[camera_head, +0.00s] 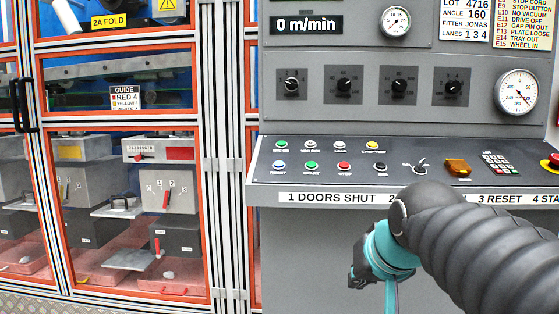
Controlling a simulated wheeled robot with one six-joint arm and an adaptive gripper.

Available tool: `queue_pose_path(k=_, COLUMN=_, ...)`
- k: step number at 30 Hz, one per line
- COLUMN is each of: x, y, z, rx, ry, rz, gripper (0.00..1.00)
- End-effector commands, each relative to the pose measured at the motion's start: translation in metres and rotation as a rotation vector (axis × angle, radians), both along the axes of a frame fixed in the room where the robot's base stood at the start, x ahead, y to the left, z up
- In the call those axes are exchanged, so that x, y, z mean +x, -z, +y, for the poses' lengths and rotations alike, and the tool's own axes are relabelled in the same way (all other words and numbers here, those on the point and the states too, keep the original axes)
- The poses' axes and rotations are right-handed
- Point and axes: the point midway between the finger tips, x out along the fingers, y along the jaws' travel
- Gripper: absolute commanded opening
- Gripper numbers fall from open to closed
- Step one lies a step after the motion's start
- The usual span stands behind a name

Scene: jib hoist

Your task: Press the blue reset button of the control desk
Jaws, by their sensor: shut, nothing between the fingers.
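The blue reset button (279,165) is at the left end of the front row on the sloped top of the grey control desk (262,178). Its small label reads as RESET. My gripper (355,281) is dark, shut and empty, below the desk's front edge in the picture, to the right of and lower than the blue button. It is apart from the button. My forearm covers part of the desk's front and its label strip.
Beside the blue button are a green (311,165), a red (344,165) and a black button (380,166). Another row of buttons lies behind. A switch (421,166), an amber cover (458,168) and a keypad (500,163) are to the right. Glazed, orange-framed doors (200,215) stand left.

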Motion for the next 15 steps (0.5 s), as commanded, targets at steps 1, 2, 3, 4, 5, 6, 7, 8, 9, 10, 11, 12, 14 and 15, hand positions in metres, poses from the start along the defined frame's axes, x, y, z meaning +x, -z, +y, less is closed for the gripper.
queue_pose_path(k=1, x=0.021, y=-0.025, z=0.009, rx=0.022, ry=-0.004, rz=-0.026, gripper=0.00)
queue_pose_path(k=2, x=0.032, y=-0.038, z=0.015, rx=0.036, ry=-0.007, rz=-0.043, gripper=0.00)
queue_pose_path(k=3, x=0.047, y=-0.056, z=0.023, rx=0.058, ry=-0.008, rz=-0.064, gripper=0.00)
queue_pose_path(k=4, x=0.058, y=-0.069, z=0.028, rx=0.073, ry=-0.009, rz=-0.082, gripper=0.00)
queue_pose_path(k=5, x=0.069, y=-0.082, z=0.034, rx=0.087, ry=-0.012, rz=-0.099, gripper=0.00)
queue_pose_path(k=6, x=0.084, y=-0.099, z=0.043, rx=0.110, ry=-0.016, rz=-0.120, gripper=0.00)
queue_pose_path(k=7, x=0.095, y=-0.111, z=0.049, rx=0.128, ry=-0.018, rz=-0.135, gripper=0.00)
queue_pose_path(k=8, x=0.106, y=-0.124, z=0.056, rx=0.144, ry=-0.020, rz=-0.152, gripper=0.00)
queue_pose_path(k=9, x=0.120, y=-0.140, z=0.065, rx=0.167, ry=-0.026, rz=-0.173, gripper=0.00)
queue_pose_path(k=10, x=0.130, y=-0.152, z=0.073, rx=0.186, ry=-0.029, rz=-0.189, gripper=0.00)
queue_pose_path(k=11, x=0.140, y=-0.164, z=0.080, rx=0.205, ry=-0.032, rz=-0.205, gripper=0.00)
queue_pose_path(k=12, x=0.152, y=-0.179, z=0.089, rx=0.226, ry=-0.038, rz=-0.225, gripper=0.00)
queue_pose_path(k=14, x=0.169, y=-0.199, z=0.103, rx=0.261, ry=-0.044, rz=-0.252, gripper=0.00)
queue_pose_path(k=15, x=0.178, y=-0.211, z=0.111, rx=0.282, ry=-0.049, rz=-0.268, gripper=0.00)
